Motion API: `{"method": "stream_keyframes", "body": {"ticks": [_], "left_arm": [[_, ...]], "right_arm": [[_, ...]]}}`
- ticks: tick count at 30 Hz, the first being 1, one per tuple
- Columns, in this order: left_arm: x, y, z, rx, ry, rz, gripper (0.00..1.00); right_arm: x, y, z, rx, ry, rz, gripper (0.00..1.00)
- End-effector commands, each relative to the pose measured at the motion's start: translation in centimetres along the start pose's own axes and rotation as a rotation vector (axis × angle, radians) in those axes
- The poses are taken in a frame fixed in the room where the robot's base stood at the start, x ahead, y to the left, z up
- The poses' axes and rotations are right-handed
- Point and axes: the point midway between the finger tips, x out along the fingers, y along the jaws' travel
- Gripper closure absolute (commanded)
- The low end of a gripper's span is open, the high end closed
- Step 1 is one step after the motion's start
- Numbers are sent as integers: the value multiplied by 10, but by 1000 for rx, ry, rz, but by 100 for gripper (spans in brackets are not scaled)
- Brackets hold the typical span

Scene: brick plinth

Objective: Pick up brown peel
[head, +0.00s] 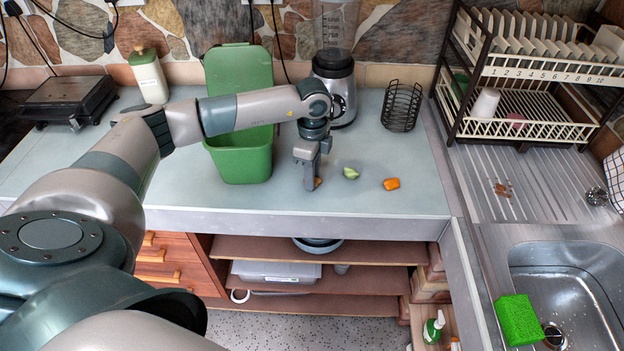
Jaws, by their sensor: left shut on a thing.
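My left gripper (313,183) points straight down at the front part of the counter. It is shut on a small orange-brown piece, the brown peel (318,183), which shows only as a sliver at the fingertips. The fingers hide most of it, and I cannot tell whether it still touches the counter. A green scrap (350,173) and an orange scrap (391,184) lie on the counter to the right of the gripper, apart from it. My right gripper is not in view.
A green bin (241,160) with its lid up stands just left of the gripper, partly behind my arm. A blender (338,85) and a black wire basket (402,106) stand behind. The sink (560,265) and dish rack (530,128) are at the right. The counter's front edge is close.

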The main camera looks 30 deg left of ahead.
Motion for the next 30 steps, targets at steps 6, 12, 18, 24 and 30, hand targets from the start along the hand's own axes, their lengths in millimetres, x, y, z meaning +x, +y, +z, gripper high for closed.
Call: {"method": "stream_keyframes", "body": {"ticks": [6, 12, 18, 24, 30], "left_arm": [[-4, -1, 0, 0, 1, -2, 98], [-21, -1, 0, 0, 2, -4, 98], [-48, 10, -16, 7, 4, -3, 98], [-71, 34, -47, 7, 4, -4, 98], [-93, 55, -73, 5, 2, -4, 98]], "right_arm": [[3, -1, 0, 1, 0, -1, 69], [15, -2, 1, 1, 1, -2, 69], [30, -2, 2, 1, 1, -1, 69], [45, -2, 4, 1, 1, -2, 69], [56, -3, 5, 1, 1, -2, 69]]}}
